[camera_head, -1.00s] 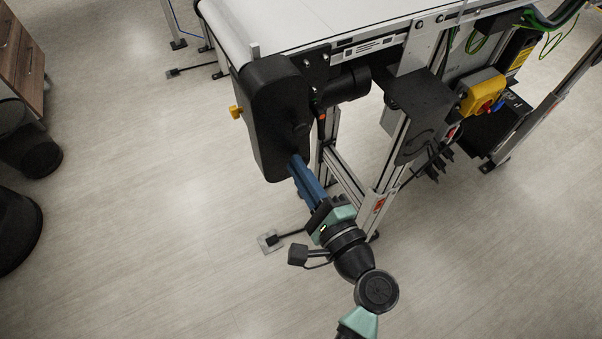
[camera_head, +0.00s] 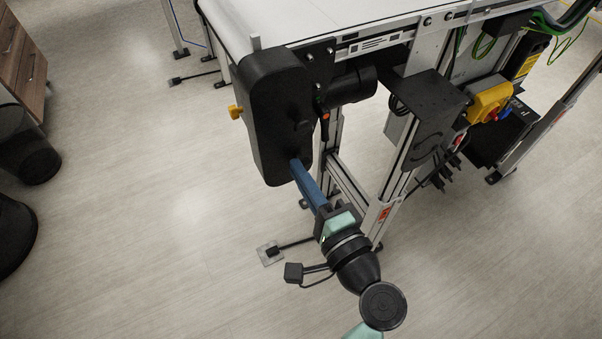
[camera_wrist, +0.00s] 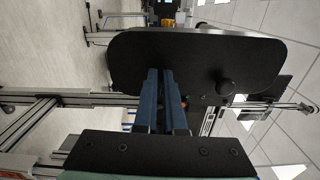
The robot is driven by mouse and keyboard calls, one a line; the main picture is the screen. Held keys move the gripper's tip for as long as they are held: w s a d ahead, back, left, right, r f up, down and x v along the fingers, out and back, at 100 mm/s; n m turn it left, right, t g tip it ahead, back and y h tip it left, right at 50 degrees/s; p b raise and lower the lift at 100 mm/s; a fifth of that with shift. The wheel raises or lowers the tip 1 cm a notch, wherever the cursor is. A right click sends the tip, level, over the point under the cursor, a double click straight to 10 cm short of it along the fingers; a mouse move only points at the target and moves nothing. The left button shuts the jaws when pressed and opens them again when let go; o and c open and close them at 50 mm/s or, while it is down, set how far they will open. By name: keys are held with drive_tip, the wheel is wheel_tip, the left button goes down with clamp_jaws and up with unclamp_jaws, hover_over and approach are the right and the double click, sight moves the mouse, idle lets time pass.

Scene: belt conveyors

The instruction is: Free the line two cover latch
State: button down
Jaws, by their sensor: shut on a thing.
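A black rounded cover (camera_head: 272,110) hangs at the end of the conveyor; it fills the upper middle of the wrist view (camera_wrist: 130,55). A yellow knob (camera_head: 235,112) sticks out of its left side. A round black knob (camera_wrist: 225,87) stands on its face, right of my fingers. My gripper (camera_head: 297,166) has blue fingers reaching the cover's lower end. In the wrist view the fingers (camera_wrist: 160,75) lie close together with a dark strip between them. They are shut on a dark part at the cover, mostly hidden by them. I cannot tell which part is the latch.
The white conveyor belt (camera_head: 300,18) runs above and behind. A black motor (camera_head: 352,86), an orange-tipped black part (camera_head: 325,117) and a frame leg (camera_head: 385,205) stand close on the right. A yellow switch box (camera_head: 490,101) is farther right.

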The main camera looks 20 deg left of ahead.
drive_tip(key=c, duration=1)
unclamp_jaws()
drive_tip(key=v, duration=1.3)
drive_tip(key=shift+p, duration=0.3)
drive_tip(key=shift+w, duration=0.15)
